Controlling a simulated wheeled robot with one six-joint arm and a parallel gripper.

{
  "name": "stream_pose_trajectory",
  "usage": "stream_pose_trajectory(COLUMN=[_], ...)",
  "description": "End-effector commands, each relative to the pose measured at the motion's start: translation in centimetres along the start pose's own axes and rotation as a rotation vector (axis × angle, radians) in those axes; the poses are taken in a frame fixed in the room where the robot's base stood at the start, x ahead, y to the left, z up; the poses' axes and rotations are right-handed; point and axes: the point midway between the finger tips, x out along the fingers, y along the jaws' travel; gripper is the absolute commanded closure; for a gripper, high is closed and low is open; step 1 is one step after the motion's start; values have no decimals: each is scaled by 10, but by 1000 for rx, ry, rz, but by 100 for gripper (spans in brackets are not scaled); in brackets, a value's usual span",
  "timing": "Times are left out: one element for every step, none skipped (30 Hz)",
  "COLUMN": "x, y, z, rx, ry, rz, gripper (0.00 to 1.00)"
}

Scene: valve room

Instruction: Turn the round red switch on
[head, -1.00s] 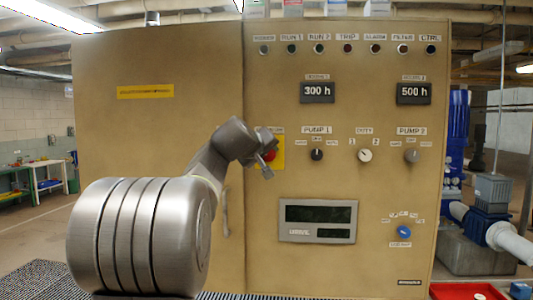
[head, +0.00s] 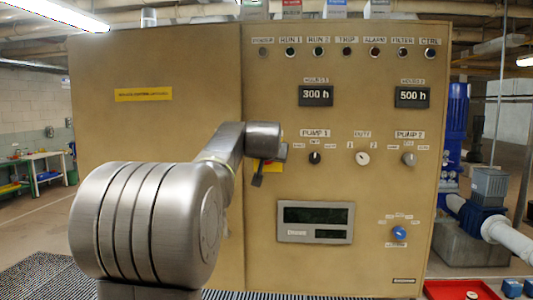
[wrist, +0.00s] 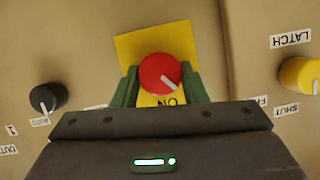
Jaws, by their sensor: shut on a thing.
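The round red switch (wrist: 158,73) sits on a yellow plate (wrist: 127,47) on the tan panel. In the wrist view, which is upside down, its white pointer slants to the lower right, near the letters ON on the plate. My gripper (wrist: 160,77) is shut on the switch, one green finger on each side. In the head view my gripper (head: 258,178) is in front of the plate and hides most of it and the switch.
A black knob (wrist: 47,97) and a yellow knob (wrist: 301,74) flank the plate in the wrist view. The head view shows the PUMP 1 knob (head: 315,158) close to the right of my gripper, and a display (head: 315,222) below.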

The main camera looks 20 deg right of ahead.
Motion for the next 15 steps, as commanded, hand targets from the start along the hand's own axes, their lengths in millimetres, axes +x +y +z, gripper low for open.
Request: stream_pose_trajectory(x=[0, 0, 0, 0, 0, 0, 0, 0, 0, 0, 0, 1, 1, 1, 1], y=[1, 1, 2, 2, 3, 3, 3, 3, 4, 4, 4, 4, 4, 4, 5], z=[-1, -1, 0, 0, 0, 0, 1, 1, 2, 2, 2, 2, 2, 2, 2], rx=[42, 68, 104, 131, 157, 192, 217, 241, 274, 299, 323, 353, 374, 395, 422], ry=[2, 3, 4, 5, 6, 6, 7, 7, 8, 9, 9, 10, 11, 12, 12], rz=[-15, -25, -39, -49, -59, -73, -83, -93, -106, -115, -125, -137, -145, -154, -164], gripper=[83, 83, 83, 83, 83, 83, 83, 83, 83, 83, 83, 83, 83, 83, 83])
